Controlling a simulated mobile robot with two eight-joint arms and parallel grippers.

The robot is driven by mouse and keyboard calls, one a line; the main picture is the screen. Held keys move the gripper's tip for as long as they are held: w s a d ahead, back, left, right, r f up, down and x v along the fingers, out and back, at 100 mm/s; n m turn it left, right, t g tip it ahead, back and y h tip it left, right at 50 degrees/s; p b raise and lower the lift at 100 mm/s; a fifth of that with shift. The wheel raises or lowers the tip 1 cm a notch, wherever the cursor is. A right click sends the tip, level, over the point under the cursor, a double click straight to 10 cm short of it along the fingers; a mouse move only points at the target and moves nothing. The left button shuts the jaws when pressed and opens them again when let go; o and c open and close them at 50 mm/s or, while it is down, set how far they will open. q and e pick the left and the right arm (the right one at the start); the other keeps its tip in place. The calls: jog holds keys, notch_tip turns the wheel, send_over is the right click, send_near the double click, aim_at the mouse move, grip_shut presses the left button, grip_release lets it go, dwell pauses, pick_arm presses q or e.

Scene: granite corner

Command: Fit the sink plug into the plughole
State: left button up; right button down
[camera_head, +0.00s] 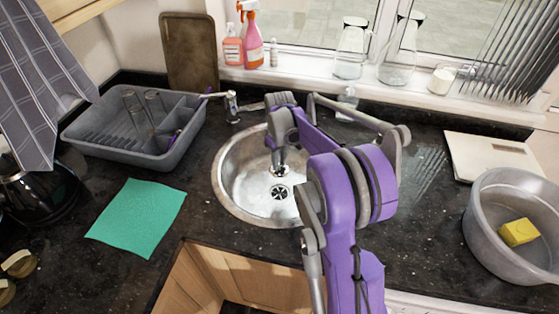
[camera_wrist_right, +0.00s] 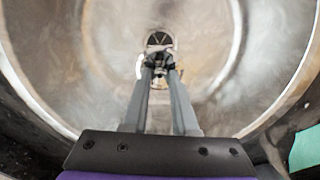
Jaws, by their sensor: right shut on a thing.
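The round steel sink (camera_head: 235,190) is set in the dark worktop, with the slotted plughole (camera_head: 280,191) in its floor. My right gripper (camera_head: 279,171) reaches down into the bowl, its tips just behind the plughole in the picture. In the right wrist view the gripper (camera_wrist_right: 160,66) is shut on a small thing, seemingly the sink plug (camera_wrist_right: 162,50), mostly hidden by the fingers. The plughole (camera_wrist_right: 158,38) shows just beyond the tips. The plug is apart from the hole, though I cannot tell its exact height. My left gripper is not in view.
A grey dish rack (camera_head: 125,150) with glasses stands left of the tap (camera_head: 232,106). A green cloth (camera_head: 137,217) lies front left.

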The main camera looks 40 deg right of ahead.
aim_at(280, 164)
jog(key=c, duration=0.6)
grip_release()
jog(key=shift+r, duration=0.1)
pick_arm(q)
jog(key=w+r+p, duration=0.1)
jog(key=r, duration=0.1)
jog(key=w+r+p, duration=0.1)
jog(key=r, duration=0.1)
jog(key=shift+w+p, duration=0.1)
jog(key=shift+p, duration=0.25)
pick_arm(e)
notch_tip(280, 164, up, 7)
jog(key=shift+w, duration=0.1)
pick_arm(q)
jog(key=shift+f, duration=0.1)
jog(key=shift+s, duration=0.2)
